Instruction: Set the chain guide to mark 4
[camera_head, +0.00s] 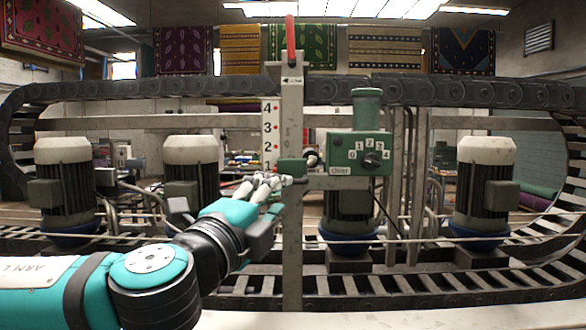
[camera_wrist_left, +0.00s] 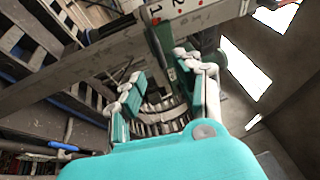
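The chain guide is on an upright grey post (camera_head: 292,230), beside a white scale plate (camera_head: 268,128) marked 4 at the top down to 1. The scale's 1 and 2 also show in the left wrist view (camera_wrist_left: 168,13). My left gripper (camera_head: 266,184) is just below and left of the green block. My right gripper is out of view.
A green oiler box (camera_head: 360,153) with a 0–4 dial is close on the right of the post. A red handle (camera_head: 290,40) tops the post. Motors (camera_head: 486,185) stand on both sides. A dark chain (camera_head: 440,92) runs across above; a slatted track (camera_head: 400,288) runs below.

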